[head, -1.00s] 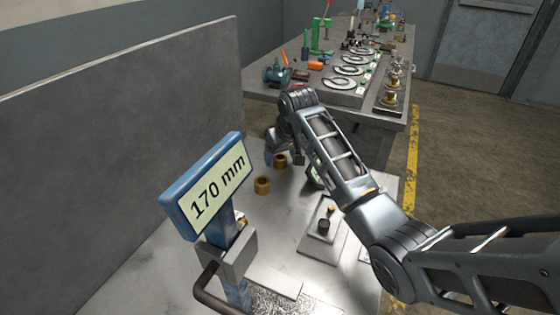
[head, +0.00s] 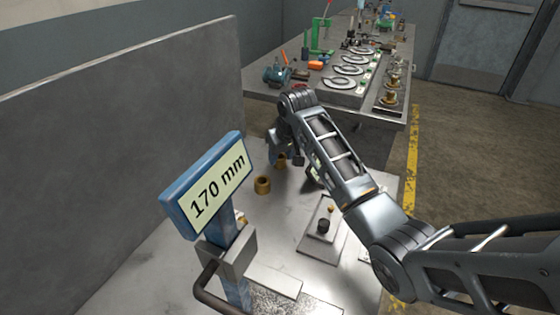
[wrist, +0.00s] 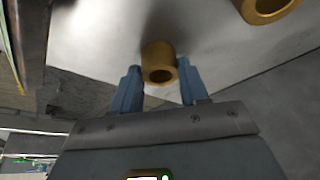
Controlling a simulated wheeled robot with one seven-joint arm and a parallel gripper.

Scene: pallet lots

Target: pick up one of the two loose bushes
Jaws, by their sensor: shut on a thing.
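Two loose brass-coloured bushes, short hollow cylinders, are on the grey metal table top (head: 180,265). One bush (head: 263,185) stands free in the head view; it also shows at the upper right edge of the wrist view (wrist: 266,8). The other bush (wrist: 158,58) is between the blue fingers of my gripper (wrist: 160,78), near their tips, with its open end toward the camera. In the head view this held bush (head: 281,161) is partly hidden by my gripper. My gripper is shut on it, low at the table; I cannot tell any clearance.
A blue stand with a "170 mm" sign (head: 217,180) stands in front, left of my arm. A stepped grey block with a dark knob (head: 322,227) is right of the bushes. A grey panel (head: 120,120) rises at left. A bench with tools (head: 340,90) is behind.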

